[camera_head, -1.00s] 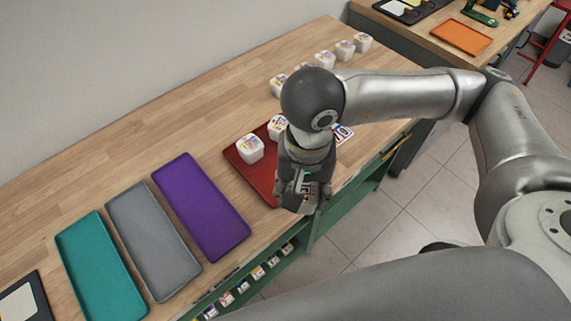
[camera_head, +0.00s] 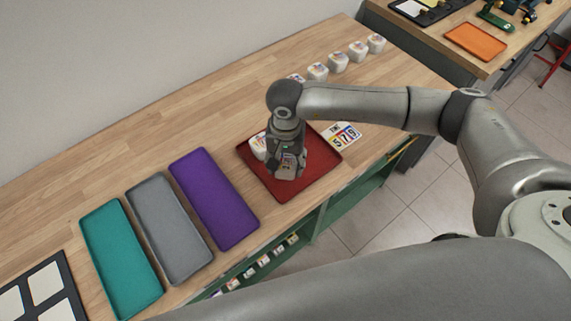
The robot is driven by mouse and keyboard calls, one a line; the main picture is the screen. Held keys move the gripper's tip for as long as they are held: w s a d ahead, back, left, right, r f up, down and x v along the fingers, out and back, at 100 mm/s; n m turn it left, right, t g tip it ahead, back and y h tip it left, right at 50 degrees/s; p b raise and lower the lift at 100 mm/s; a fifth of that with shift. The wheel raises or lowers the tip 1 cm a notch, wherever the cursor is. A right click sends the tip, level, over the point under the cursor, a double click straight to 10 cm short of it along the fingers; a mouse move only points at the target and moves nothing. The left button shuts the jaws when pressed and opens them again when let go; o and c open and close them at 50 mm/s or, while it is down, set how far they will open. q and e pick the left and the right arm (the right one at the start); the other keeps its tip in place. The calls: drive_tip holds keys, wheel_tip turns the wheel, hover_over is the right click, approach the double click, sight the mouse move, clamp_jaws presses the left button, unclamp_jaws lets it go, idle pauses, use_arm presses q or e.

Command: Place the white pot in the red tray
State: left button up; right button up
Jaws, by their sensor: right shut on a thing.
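The red tray (camera_head: 321,172) lies on the wooden bench near its front edge. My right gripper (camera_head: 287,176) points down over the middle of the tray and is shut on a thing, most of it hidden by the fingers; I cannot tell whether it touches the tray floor. A white pot (camera_head: 258,146) with a coloured label stands in the tray's left part, just left of the gripper and partly covered by it. Several more white pots (camera_head: 338,63) stand in a row at the back of the bench. My left gripper is out of view.
Purple (camera_head: 214,198), grey (camera_head: 169,228) and teal (camera_head: 121,258) trays lie empty to the left. A number card (camera_head: 343,136) lies by the red tray's right corner. An orange tray (camera_head: 475,40) is on another bench. Bare wood is behind the trays.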

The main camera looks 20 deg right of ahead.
sight(286, 169)
wheel_tip(286, 169, down, 3)
drive_tip(key=shift+r+p, duration=0.1)
drive_tip(key=shift+p, duration=0.9)
drive_tip(key=shift+w, duration=0.1)
drive_tip(key=shift+f, duration=0.2)
drive_tip(key=shift+f, duration=0.1)
drive_tip(key=shift+f+b, duration=0.1)
drive_tip(key=shift+b, duration=0.25)
drive_tip(key=o, duration=1.1)
